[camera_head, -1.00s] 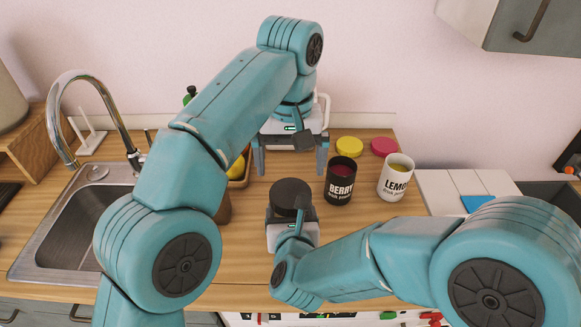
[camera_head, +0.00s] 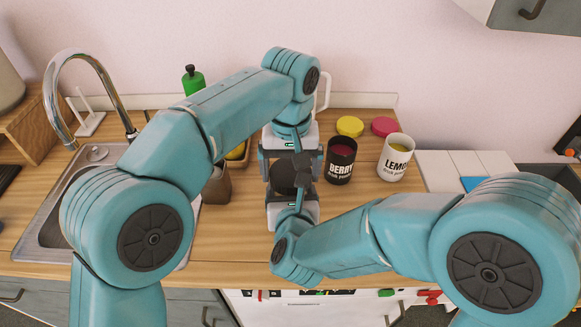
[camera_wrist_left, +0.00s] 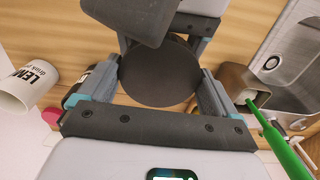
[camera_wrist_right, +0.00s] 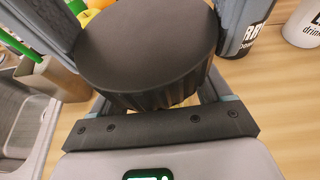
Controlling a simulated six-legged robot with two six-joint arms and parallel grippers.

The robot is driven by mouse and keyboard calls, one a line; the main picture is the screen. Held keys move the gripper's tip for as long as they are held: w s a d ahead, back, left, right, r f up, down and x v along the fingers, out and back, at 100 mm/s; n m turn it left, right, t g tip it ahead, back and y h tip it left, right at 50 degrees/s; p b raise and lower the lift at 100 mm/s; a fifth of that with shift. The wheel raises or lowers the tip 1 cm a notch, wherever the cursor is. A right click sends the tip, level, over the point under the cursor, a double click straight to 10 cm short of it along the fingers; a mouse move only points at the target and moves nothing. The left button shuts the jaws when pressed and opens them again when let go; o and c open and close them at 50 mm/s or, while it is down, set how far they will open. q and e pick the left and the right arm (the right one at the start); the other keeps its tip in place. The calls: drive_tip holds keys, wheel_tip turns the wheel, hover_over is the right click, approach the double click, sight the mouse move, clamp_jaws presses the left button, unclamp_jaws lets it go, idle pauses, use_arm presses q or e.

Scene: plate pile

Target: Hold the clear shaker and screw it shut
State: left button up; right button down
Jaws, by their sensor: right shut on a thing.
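The shaker's round dark lid (camera_head: 284,182) lies between my two grippers in the head view. Its top shows in the left wrist view (camera_wrist_left: 160,75), and its ribbed side shows in the right wrist view (camera_wrist_right: 150,45). The clear body is hidden below the lid. My left gripper (camera_head: 291,170) comes from behind, its open fingers on either side of the lid with narrow gaps in the left wrist view. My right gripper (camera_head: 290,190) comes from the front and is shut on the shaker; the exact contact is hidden.
A black BERRY mug (camera_head: 340,160) and a white LEMON mug (camera_head: 394,160) stand to the right. A brown container (camera_head: 217,187) and the sink (camera_head: 60,205) are left. The front counter is clear.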

use_arm(q)
drive_tip(key=c, duration=0.6)
drive_tip(key=shift+m, duration=0.9)
drive_tip(key=shift+c, duration=0.2)
drive_tip(key=o, duration=0.9)
drive_tip(key=shift+o, duration=0.2)
drive_tip(key=shift+r, duration=3.8)
use_arm(e)
unclamp_jaws()
